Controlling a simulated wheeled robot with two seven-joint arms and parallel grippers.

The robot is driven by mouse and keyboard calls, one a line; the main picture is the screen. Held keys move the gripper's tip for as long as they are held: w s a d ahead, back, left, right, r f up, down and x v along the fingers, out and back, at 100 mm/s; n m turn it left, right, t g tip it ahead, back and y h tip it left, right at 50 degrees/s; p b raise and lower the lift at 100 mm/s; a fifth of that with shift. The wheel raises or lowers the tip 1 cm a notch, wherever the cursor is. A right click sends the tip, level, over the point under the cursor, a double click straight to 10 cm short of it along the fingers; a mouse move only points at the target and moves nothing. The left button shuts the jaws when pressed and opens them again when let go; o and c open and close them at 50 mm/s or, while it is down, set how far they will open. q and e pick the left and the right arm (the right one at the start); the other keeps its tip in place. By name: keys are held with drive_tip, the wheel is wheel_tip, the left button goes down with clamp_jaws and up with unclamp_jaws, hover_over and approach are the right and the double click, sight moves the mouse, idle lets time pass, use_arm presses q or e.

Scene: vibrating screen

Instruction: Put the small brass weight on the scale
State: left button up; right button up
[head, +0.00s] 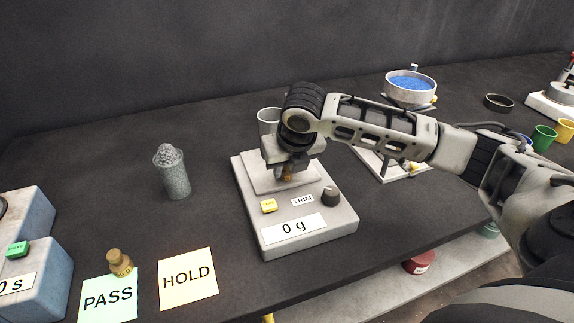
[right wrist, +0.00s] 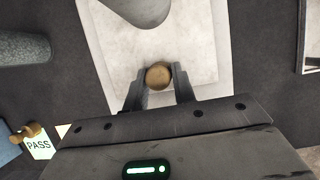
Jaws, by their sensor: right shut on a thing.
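My right gripper (head: 287,172) is shut on the small brass weight (right wrist: 158,75), above the plate of the scale (head: 325,222). In the head view only a bit of the weight shows below the fingers. The display on the scale reads 0 g. In the right wrist view the weight sits between the two fingertips (right wrist: 157,88) with the pale scale plate (right wrist: 200,55) beneath; I cannot tell whether it touches the plate. A larger-looking brass weight (head: 120,262) stands at the PASS card (head: 108,299). My left gripper is not in view.
A grey cup (head: 268,117) stands close behind my gripper, its base hidden. A cup heaped with grey grains (head: 174,178) stands left of the scale. A HOLD card (head: 188,279) lies in front. A blue-filled bowl (head: 410,86) stands behind my arm. A blue-grey box (head: 38,250) is at left.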

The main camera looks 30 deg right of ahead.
drive_tip(key=o, duration=1)
drive_tip(key=shift+f, duration=0.1)
drive_tip(key=shift+s+r, duration=0.1)
drive_tip(key=shift+r, duration=0.3)
drive_tip(key=v, duration=1.1)
drive_tip(key=shift+s+a+r+p, duration=0.1)
drive_tip(key=shift+s+r+p, duration=0.1)
drive_tip(key=shift+p, duration=0.2)
